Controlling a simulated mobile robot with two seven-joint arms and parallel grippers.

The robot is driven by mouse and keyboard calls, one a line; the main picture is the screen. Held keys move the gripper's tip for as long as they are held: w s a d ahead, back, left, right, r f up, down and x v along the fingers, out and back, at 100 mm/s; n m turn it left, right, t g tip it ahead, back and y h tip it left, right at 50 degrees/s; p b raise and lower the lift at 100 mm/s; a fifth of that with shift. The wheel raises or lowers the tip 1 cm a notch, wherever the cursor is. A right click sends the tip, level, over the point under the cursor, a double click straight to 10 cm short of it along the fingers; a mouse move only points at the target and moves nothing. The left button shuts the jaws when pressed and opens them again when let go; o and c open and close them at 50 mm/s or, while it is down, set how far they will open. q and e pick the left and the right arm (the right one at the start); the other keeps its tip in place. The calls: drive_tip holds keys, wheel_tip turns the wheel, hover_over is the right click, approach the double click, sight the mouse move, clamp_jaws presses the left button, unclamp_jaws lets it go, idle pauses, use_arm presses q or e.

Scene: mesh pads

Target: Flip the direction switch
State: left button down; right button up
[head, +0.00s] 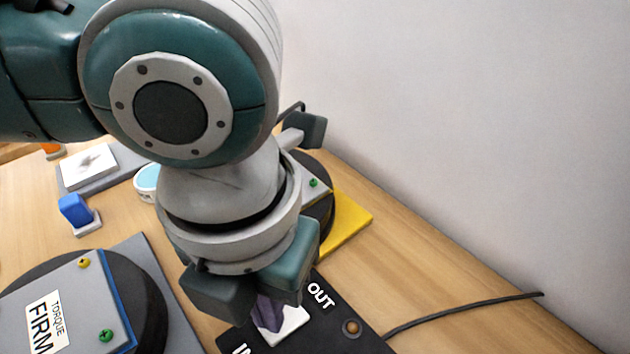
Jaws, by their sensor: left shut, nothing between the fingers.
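The direction switch is a black panel (372,337) at the bottom centre of the head view, lettered OUT at its far right end, with a partly hidden "IN" at the near left. A white plate (293,325) with a dark purple lever (268,315) sits on it between the two words. My left gripper (262,285) comes down from above, shut and empty, right over the lever. It hides the lever's upper part, so I cannot tell whether they touch. My right gripper is not in view.
A grey block labelled TORQUE FIRM (75,300) on a dark round base stands at the lower left. Behind my arm are a yellow pad (350,222), a blue rocker (74,209) and a white-topped pad (88,166). A black cable (460,307) runs right, towards the wall.

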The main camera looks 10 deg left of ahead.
use_arm(q)
drive_tip(key=shift+f+b, duration=0.65)
drive_tip(key=shift+f, duration=0.3)
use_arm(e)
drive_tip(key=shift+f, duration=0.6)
use_arm(q)
wheel_tip(320, 180, up, 7)
drive_tip(key=p, duration=0.8)
drive_tip(key=shift+r, duration=0.1)
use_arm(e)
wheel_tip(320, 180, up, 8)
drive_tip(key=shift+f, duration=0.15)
